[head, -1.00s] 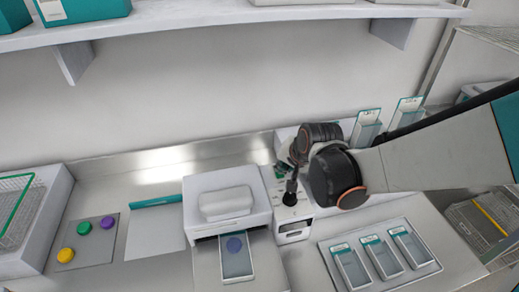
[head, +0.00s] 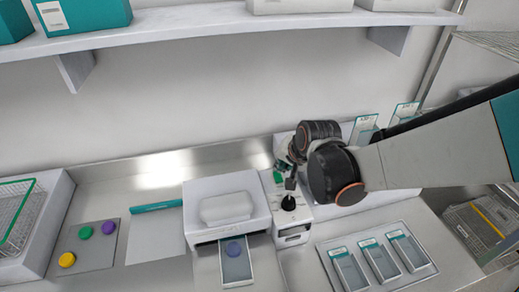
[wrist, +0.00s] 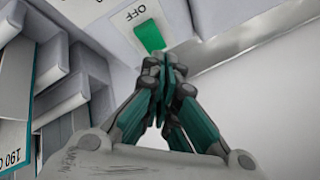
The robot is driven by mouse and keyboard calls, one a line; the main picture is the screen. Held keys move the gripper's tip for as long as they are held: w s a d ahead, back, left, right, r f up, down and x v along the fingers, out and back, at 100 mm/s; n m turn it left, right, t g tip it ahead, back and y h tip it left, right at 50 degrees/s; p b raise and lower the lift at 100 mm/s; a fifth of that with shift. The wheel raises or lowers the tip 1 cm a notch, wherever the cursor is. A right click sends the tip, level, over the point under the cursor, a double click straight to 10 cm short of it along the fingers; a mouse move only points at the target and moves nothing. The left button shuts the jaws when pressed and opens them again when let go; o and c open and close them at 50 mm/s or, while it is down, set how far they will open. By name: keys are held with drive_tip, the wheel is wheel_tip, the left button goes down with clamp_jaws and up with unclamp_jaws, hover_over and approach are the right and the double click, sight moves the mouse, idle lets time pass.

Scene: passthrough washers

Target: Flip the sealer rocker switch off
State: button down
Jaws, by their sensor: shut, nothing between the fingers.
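The sealer (head: 228,190) is a white box with a narrow control panel (head: 300,212) on its right side. In the wrist view its green rocker switch (wrist: 149,35) is set in a light panel beside the printed word OFF (wrist: 135,14). The switch also shows as a small green patch (head: 280,168) in the head view, partly hidden by my gripper. My gripper (wrist: 164,60) is shut and empty, its fingertips close to the switch's lower end in the wrist view. I cannot tell whether they touch, or which way the rocker is tilted.
A black knob (head: 288,202) stands on the panel in front of my gripper. A tray holding several teal-topped cases (head: 380,262) lies to the right. Colored discs (head: 85,232) lie on a grey mat at the left. A shelf (head: 200,30) runs above.

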sight(280, 175)
drive_tip(key=shift+w+a+r+p, duration=0.15)
drive_tip(key=shift+r+p, duration=0.55)
drive_tip(key=shift+r, duration=0.45)
drive_tip(key=shift+a+r+p, duration=0.15)
drive_tip(key=shift+r+p, duration=0.55)
drive_tip(key=shift+r, duration=0.4)
drive_tip(key=shift+d, duration=0.1)
